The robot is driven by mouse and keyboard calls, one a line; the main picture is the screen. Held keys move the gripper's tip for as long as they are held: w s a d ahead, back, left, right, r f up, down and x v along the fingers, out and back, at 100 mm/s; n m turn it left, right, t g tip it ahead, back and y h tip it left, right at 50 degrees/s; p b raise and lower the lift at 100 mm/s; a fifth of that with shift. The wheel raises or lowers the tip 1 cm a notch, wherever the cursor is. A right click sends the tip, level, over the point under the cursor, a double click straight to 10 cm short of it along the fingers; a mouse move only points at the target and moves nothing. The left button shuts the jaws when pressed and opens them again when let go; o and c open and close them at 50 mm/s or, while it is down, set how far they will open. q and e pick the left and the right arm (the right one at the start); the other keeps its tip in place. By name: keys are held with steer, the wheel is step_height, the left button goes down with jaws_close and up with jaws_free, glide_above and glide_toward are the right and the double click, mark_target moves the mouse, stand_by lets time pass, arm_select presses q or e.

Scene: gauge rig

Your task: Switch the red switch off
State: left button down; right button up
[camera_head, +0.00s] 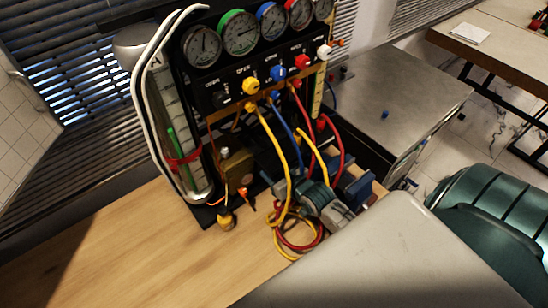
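A black gauge panel (235,75) stands on the wooden bench. A row of round dials runs along its top, with a row of coloured knobs below. The red switch appears to be the red knob (302,62), to the right of a blue knob (278,73) and left of a white one (324,51). Its on or off position is too small to tell. A red hose leaves the panel below it. Neither of my grippers is in view.
Yellow, blue and red hoses (290,245) hang and coil in front of the panel, beside a green and grey device (320,200). A large pale grey surface fills the lower right. The bench (110,240) is clear at left.

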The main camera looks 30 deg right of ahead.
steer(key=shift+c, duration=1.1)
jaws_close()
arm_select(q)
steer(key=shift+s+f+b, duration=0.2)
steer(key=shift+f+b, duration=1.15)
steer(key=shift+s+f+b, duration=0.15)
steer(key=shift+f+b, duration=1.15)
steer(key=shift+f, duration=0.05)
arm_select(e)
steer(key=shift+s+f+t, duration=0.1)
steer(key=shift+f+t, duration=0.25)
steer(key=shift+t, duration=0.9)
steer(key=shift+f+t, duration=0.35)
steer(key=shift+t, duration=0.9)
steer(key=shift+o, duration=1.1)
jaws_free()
